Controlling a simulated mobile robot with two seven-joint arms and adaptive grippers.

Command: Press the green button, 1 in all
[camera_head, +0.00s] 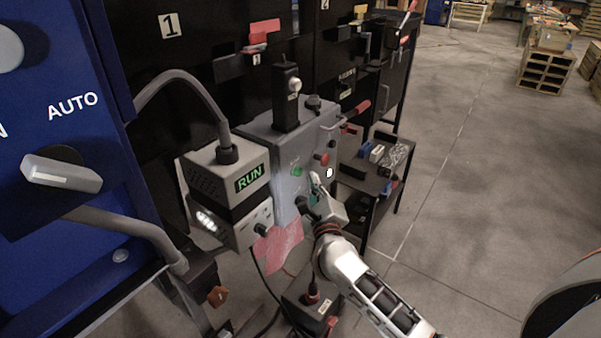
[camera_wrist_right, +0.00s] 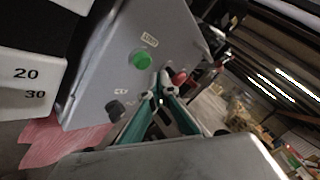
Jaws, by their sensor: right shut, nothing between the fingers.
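The green button (camera_head: 297,171) is on the front face of a grey control box (camera_head: 285,197). In the right wrist view the green button (camera_wrist_right: 140,60) is round, in plain sight, under a small label. My right gripper (camera_head: 313,181) is in front of the box, just right of and slightly below the button. In the wrist view its fingertips (camera_wrist_right: 158,94) meet, shut and empty, below and right of the button, apart from it in the picture. I cannot tell how far they are from the panel. My left gripper is in neither view.
A red button (camera_head: 322,159) is on the same panel, right of the green one; a black knob (camera_wrist_right: 115,110) is below. A box with a RUN display (camera_head: 249,178) stands at left. A dark shelf with small items (camera_head: 376,180) is at right.

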